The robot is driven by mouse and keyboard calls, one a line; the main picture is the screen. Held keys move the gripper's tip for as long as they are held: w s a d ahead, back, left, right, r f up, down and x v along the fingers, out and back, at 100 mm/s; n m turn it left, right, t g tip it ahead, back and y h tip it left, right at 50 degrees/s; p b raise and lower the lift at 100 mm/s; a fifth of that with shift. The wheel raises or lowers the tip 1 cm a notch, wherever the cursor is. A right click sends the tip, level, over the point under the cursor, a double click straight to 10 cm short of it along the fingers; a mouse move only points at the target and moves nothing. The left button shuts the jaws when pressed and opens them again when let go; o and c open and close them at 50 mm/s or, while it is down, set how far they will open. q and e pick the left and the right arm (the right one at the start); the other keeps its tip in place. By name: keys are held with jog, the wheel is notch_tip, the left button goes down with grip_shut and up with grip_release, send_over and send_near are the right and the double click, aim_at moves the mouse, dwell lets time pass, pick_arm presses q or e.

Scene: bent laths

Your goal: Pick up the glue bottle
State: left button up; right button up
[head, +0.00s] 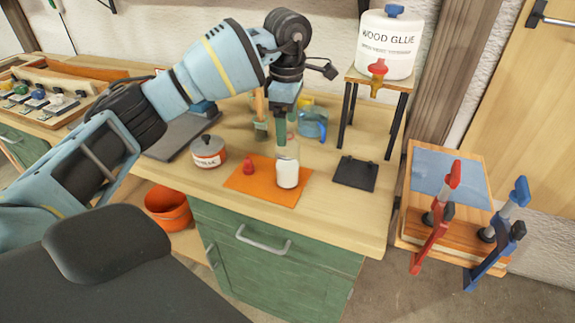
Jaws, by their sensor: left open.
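The glue bottle (288,172) stands upright on an orange mat (270,192) near the front of the bench. Its lower part is white and its upper part looks clear. A small red cap-like piece (249,167) lies to its left on the mat. My left gripper (284,142) points down, directly above or just behind the bottle's top in the picture. It is open, with nothing seen held. The fingers overlap the bottle's top, so I cannot tell whether they touch it. My right gripper is not in view.
A large wood glue tank (387,45) with a red tap stands on a raised stand at the back right. A dark square plate (356,173) lies right of the mat. A labelled pot (208,151) stands left. A blue jug (313,125) is behind. Clamped boards (455,226) stand at right.

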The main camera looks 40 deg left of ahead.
aim_at(288, 143)
pick_arm(q)
jog(key=shift+w+f, duration=0.2)
jog(key=shift+f, duration=3.45)
jog(key=c, duration=1.6)
jog(key=shift+r, duration=0.1)
jog(key=shift+r, duration=0.45)
jog(key=s+d+r, duration=0.1)
jog(key=s, duration=0.4)
jog(key=s+d+r, duration=0.1)
jog(key=s, duration=0.4)
jog(key=s+d+r, duration=0.1)
jog(key=s+r, duration=0.1)
jog(key=s, duration=0.3)
jog(key=shift+s+d, duration=0.1)
jog(key=shift+s, duration=0.25)
